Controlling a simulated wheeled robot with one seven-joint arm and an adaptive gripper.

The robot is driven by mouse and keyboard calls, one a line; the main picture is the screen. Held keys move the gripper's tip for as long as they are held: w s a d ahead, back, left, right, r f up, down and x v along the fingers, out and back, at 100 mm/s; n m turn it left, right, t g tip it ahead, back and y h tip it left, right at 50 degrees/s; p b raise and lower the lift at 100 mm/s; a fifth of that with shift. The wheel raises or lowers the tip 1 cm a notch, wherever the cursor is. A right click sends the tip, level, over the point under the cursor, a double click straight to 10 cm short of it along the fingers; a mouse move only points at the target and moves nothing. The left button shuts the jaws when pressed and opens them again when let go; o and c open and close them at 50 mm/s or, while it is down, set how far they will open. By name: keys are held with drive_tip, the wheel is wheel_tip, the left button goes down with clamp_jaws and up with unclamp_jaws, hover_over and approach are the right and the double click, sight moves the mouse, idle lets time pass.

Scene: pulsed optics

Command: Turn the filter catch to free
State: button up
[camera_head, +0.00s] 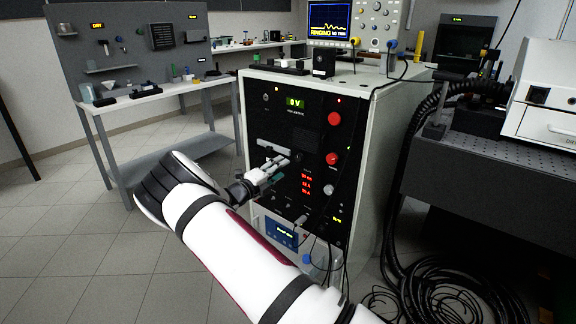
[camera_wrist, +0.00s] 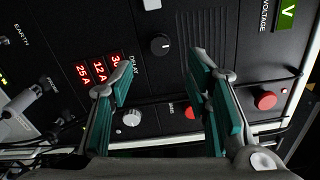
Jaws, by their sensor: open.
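The black front panel (camera_head: 318,205) of the cabinet carries displays, knobs and buttons. I cannot single out the filter catch by a readable label in either view. My gripper (camera_head: 276,166) is in front of the panel, left of the red number displays. In the wrist view my gripper (camera_wrist: 165,66) is open and empty, with teal pads on both fingers. A black round knob (camera_wrist: 160,44) shows between and beyond its fingertips. A dark ribbed area (camera_wrist: 225,35) lies right of that knob. A pale horizontal bar (camera_head: 272,147) is just above the gripper in the head view.
Red buttons (camera_wrist: 265,100) and a grey knob (camera_wrist: 132,117) are on the panel. A dark bench (camera_head: 480,160) stands right, with coiled hoses (camera_head: 440,300) on the floor. A workbench (camera_head: 150,95) stands left; the floor before it is clear.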

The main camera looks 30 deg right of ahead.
drive_tip(key=shift+v, duration=1.15)
